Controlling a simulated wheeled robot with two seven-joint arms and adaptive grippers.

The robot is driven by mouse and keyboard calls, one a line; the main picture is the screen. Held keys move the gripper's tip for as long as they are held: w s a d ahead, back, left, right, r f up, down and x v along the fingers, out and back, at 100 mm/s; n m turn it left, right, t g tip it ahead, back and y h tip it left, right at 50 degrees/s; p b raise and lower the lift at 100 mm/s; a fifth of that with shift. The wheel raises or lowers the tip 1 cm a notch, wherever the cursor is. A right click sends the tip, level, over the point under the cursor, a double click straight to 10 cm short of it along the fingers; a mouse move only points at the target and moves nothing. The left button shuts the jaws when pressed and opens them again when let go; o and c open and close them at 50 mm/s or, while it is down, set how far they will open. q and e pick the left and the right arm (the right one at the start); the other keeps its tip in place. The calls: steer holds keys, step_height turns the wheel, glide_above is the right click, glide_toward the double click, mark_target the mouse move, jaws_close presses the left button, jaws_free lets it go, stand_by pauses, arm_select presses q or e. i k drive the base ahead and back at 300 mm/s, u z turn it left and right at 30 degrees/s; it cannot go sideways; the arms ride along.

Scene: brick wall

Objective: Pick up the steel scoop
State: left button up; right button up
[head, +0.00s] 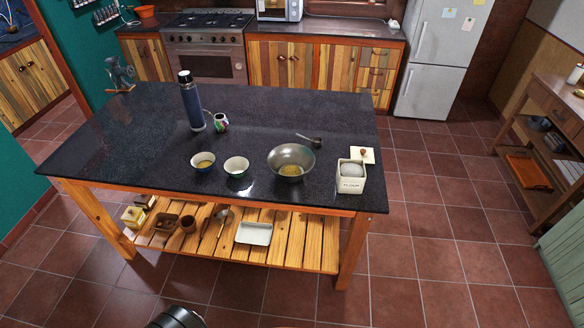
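The steel scoop (316,141) lies on the dark stone top of the kitchen island (120,132). It is small in the head view, with its cup end to the right and its thin handle pointing left and back. It lies just behind the wide metal bowl (276,158), apart from it, and nothing is seen covering it. Neither of my grippers shows in the view. Only a dark rounded part of mine shows at the bottom edge.
Two small bowls (203,163) (237,167) stand left of the metal bowl. A flour canister (351,178) with its lid open stands at the right corner. A tall blue flask (192,104) and a patterned cup (221,123) stand further back. The tiled floor in front is clear.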

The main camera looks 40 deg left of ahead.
mark_target(316, 141)
steer(key=z, duration=0.45)
steer(key=i, duration=1.1)
steer(key=u, duration=0.25)
